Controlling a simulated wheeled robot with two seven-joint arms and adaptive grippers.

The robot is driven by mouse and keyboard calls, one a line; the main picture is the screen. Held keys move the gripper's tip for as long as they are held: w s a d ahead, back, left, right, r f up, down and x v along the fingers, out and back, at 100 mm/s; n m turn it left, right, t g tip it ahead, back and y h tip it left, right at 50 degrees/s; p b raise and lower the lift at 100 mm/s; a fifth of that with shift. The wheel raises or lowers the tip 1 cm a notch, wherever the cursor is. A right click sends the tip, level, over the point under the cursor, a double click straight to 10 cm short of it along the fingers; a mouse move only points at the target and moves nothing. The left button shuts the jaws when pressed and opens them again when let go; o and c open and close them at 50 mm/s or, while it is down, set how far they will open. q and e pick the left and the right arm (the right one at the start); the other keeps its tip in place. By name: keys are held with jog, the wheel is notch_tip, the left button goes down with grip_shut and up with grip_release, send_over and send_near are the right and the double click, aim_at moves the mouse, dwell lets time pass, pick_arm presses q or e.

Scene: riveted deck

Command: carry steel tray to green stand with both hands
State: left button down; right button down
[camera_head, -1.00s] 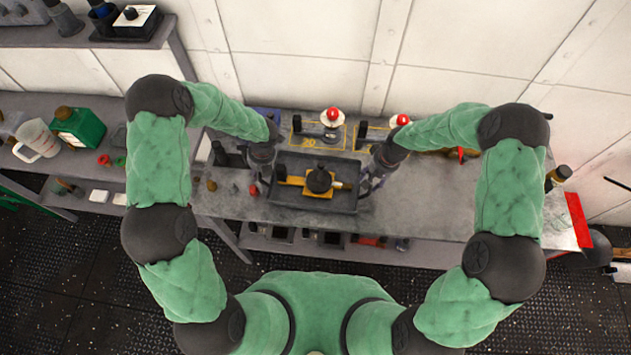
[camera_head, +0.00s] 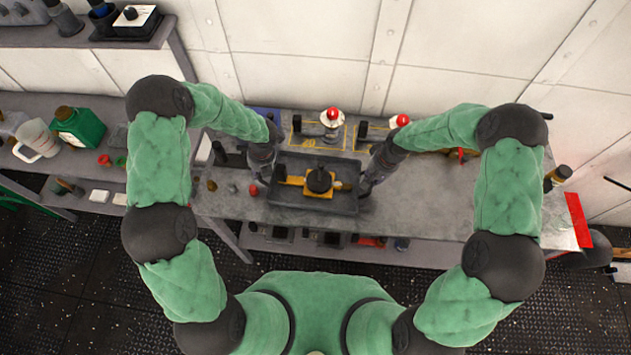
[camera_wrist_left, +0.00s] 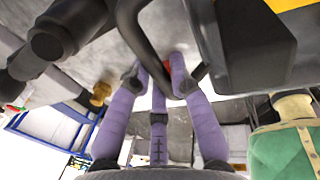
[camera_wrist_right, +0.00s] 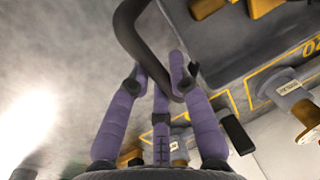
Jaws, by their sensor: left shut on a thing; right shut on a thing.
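The dark grey steel tray (camera_head: 340,207) is over the front middle of the bench in the head view; I cannot tell whether it touches the top. A yellow piece with a black round part (camera_head: 319,180) lies in it. My left gripper (camera_head: 264,176) is shut on the tray's left handle, a dark bar in the left wrist view (camera_wrist_left: 150,52). My right gripper (camera_head: 368,182) is shut on the right handle, which shows in the right wrist view (camera_wrist_right: 141,48). Purple fingers close around each bar. I cannot clearly pick out a green stand.
Red-topped fixtures (camera_head: 332,118) stand behind the tray by yellow bench markings. A small red object (camera_head: 253,190) sits left of the tray. The bench right of the tray (camera_head: 430,195) is mostly clear. A green canister (camera_head: 78,127) and a jug (camera_head: 38,138) stand on the left bench.

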pick_arm(q)
jog(key=shift+r, duration=0.2)
pick_arm(e)
jog(key=shift+r, duration=0.2)
